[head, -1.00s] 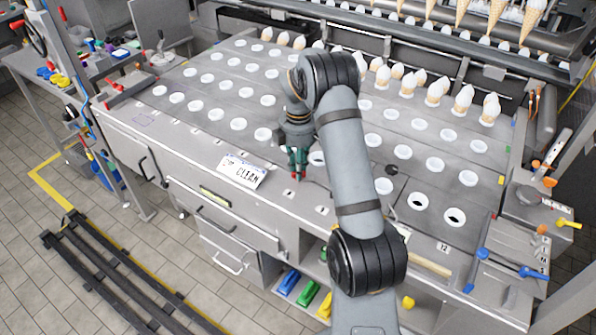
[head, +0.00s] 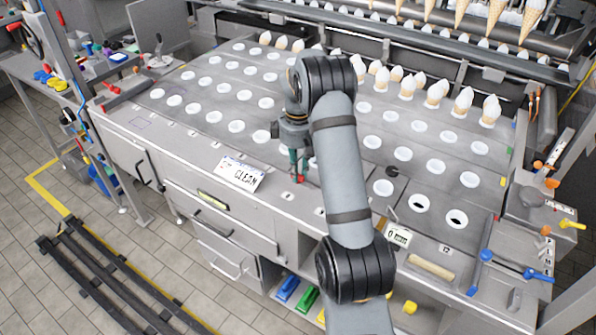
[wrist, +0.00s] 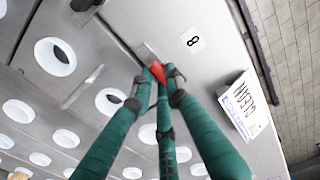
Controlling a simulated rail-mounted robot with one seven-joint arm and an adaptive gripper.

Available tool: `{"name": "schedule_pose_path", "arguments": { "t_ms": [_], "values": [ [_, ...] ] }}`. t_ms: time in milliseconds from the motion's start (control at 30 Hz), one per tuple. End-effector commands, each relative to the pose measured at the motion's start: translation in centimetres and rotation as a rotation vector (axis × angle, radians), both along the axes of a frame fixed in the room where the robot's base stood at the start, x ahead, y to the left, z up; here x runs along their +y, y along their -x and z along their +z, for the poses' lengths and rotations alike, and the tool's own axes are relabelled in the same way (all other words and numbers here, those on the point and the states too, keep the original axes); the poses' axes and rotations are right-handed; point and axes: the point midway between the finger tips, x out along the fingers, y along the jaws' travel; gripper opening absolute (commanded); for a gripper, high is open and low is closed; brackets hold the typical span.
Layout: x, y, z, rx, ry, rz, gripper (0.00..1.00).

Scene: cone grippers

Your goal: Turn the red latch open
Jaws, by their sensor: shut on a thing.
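My gripper (head: 298,175) has green fingers and points down at the front strip of the metal table, right of the white "CLEAN" sign. In the wrist view its fingertips (wrist: 160,80) are closed together around a small bright red latch (wrist: 157,71). Only part of the latch shows between the fingers; the rest is hidden. In the head view a bit of red (head: 300,181) shows at the fingertips. A slot with a reddish end lies beside the fingers in the wrist view.
The "CLEAN" sign (head: 242,172) stands close left of my gripper and also shows in the wrist view (wrist: 244,103). A label "8" (wrist: 193,41) is near the fingertips. Rows of white-rimmed holes and several filled cones cover the table behind. Drawers are below the front edge.

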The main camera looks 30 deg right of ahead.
Motion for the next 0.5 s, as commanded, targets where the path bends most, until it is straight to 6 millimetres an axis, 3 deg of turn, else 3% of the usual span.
{"name": "schedule_pose_path", "arguments": {
  "t_ms": [400, 433, 500],
  "values": [
    [-0.04, -0.01, 0.04, -0.001, 0.001, -0.005, 0.00],
    [-0.04, -0.01, 0.04, -0.001, 0.001, -0.005, 0.17],
    [-0.04, -0.01, 0.03, -0.001, 0.001, -0.005, 0.21]
  ]
}}
